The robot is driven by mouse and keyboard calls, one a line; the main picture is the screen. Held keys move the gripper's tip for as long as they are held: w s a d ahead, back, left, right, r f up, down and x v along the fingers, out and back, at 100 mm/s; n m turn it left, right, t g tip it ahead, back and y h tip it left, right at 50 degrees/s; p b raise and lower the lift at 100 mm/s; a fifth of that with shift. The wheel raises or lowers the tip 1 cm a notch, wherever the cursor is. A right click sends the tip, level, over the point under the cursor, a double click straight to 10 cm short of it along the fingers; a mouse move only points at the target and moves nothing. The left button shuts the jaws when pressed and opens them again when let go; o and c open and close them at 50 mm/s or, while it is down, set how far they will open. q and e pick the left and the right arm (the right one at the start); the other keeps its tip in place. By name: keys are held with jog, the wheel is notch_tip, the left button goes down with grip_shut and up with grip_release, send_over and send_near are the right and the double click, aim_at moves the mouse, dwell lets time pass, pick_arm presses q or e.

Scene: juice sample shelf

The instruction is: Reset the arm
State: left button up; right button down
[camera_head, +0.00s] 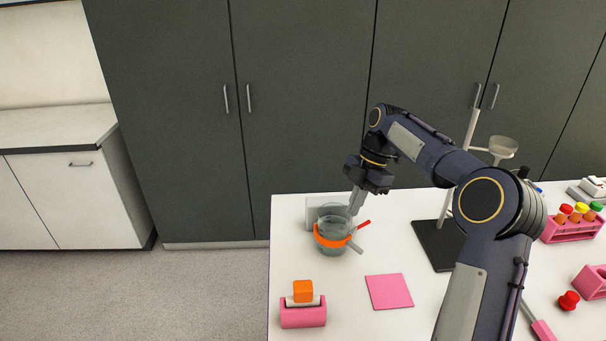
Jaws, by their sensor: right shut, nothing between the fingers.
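My right arm comes in from the lower right and bends over the white table. Its gripper (355,207) is shut and empty, pointing down just above the right rim of a clear glass beaker (331,245). I cannot tell whether the fingertips touch the beaker. An orange band (324,241) goes around the beaker, and a red-tipped stick (363,224) leans out to its right. My left gripper does not show.
A pink square mat (389,292) and a pink holder (303,317) with an orange-topped item (303,291) are in front. A stand with a black base (432,245) is right of the beaker. A pink tube rack (569,231) and a red cap (568,300) are farther right.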

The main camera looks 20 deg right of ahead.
jog(key=s+a+r+m+t, duration=0.1)
jog(key=s+a+r+m, duration=0.1)
jog(key=s+m, duration=0.25)
jog(key=s+a+r+m+t+h, duration=0.1)
jog(key=s+a+r+m, duration=0.15)
jog(key=s, duration=0.35)
jog(key=s+a+r+m+t, duration=0.1)
jog(key=s+a+m, duration=0.1)
jog(key=s+m, duration=0.25)
jog(key=s+a+f+m+t, duration=0.1)
jog(key=s+a+f+m, duration=0.2)
jog(key=s, duration=0.4)
jog(key=s+a+f+m+t+y, duration=0.1)
jog(key=s+a+f+m+t, duration=0.1)
jog(key=s+f+m, duration=0.3)
jog(key=s+a+m, duration=0.1)
jog(key=s+m, duration=0.1)
jog(key=m, duration=0.1)
jog(key=shift+t, duration=0.3)
